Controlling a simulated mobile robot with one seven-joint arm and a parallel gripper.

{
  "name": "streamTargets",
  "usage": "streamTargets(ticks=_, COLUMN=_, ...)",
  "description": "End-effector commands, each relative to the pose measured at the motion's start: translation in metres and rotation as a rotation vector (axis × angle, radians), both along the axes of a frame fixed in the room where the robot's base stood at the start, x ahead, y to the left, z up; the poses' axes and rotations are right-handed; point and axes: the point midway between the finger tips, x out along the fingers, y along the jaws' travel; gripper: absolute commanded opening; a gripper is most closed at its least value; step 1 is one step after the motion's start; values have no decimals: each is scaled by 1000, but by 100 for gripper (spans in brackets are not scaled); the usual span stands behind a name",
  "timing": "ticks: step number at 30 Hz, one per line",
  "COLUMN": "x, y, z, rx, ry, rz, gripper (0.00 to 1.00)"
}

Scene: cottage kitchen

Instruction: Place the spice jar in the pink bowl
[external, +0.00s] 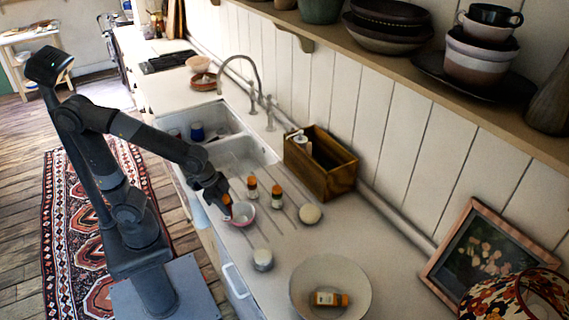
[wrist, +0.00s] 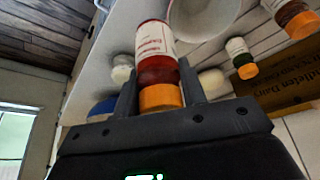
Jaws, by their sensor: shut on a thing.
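My gripper (external: 219,192) is shut on a spice jar (external: 227,203). In the wrist view (wrist: 158,78) its two fingers stand on either side of this jar (wrist: 156,45), which has a white label, red contents and an orange cap. The pink bowl (external: 247,220) sits on the counter by the sink, and the held jar is at its left rim in the external view. I cannot tell whether they touch. The bowl shows in the wrist view (wrist: 203,18) as a pale round shape beside the jar, partly cut off.
Two other orange-capped jars (external: 252,188) (external: 277,196) stand behind the bowl. A wooden box (external: 335,175), a pale round item (external: 310,214) and a small white item (external: 262,260) are nearby. A plate (external: 352,275) with a lying jar (external: 330,299) is in front. The sink (external: 215,150) lies behind.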

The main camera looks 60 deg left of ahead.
Motion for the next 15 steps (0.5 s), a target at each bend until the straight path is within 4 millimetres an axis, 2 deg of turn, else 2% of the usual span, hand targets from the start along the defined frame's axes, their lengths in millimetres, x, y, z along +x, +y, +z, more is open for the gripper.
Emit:
streamTargets(ticks=3, x=24, y=15, z=-18, rx=1, ry=4, rz=5, gripper=12)
streamTargets(ticks=9, x=57, y=36, z=-41, rx=0, ry=2, rz=3, gripper=12)
streamTargets(ticks=15, x=69, y=43, z=-51, rx=0, ry=0, rz=0, gripper=12)
